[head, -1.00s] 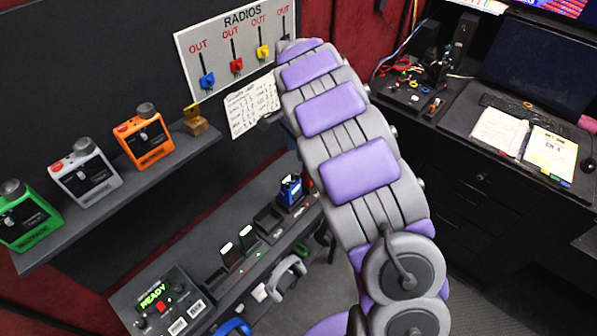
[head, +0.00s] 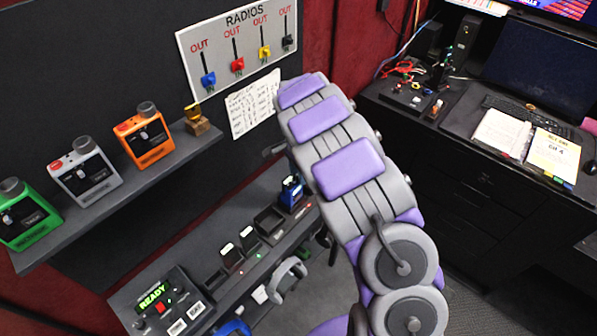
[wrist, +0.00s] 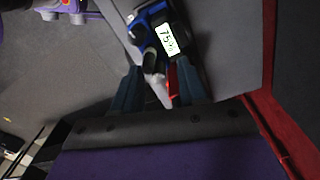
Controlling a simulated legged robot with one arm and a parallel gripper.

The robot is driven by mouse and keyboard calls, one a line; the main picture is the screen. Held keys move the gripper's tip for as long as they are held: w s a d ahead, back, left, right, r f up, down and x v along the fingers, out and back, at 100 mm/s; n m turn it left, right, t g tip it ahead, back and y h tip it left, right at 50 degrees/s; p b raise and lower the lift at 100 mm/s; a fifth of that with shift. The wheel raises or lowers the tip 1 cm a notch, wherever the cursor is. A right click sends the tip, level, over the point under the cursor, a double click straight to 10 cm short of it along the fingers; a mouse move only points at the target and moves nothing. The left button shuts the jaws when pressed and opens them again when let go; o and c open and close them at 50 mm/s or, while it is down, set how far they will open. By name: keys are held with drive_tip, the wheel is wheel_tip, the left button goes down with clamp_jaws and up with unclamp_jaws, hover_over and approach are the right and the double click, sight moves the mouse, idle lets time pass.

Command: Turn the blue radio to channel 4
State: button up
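The blue radio (head: 291,194) sits in a slot at the far right end of the low charging bench in the head view. In the wrist view the blue radio (wrist: 160,28) lies just beyond my fingertips, with a white label or screen reading about "75%" and a dark knob-like part facing the gripper. My gripper (wrist: 157,80) is open, its two dark fingers apart on either side of the knob and a red piece. I cannot tell whether they touch. My arm hides the gripper in the head view. The channel setting is not readable.
Green (head: 27,215), grey (head: 85,172) and orange (head: 144,136) radios stand on the upper shelf (head: 110,200). The RADIOS board (head: 240,45) and a handwritten list (head: 252,104) hang on the wall. A box reading READY (head: 160,305) is at the bench's left.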

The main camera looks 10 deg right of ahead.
clamp_jaws()
drive_tip(key=n+p, duration=0.1)
drive_tip(key=n, duration=0.3)
idle(0.4)
unclamp_jaws()
idle(0.3)
wheel_tip(320, 180, up, 17)
drive_tip(key=shift+w+a+r+p, duration=0.15)
drive_tip(key=shift+w+p, duration=0.05)
drive_tip(key=shift+p, duration=0.25)
idle(0.3)
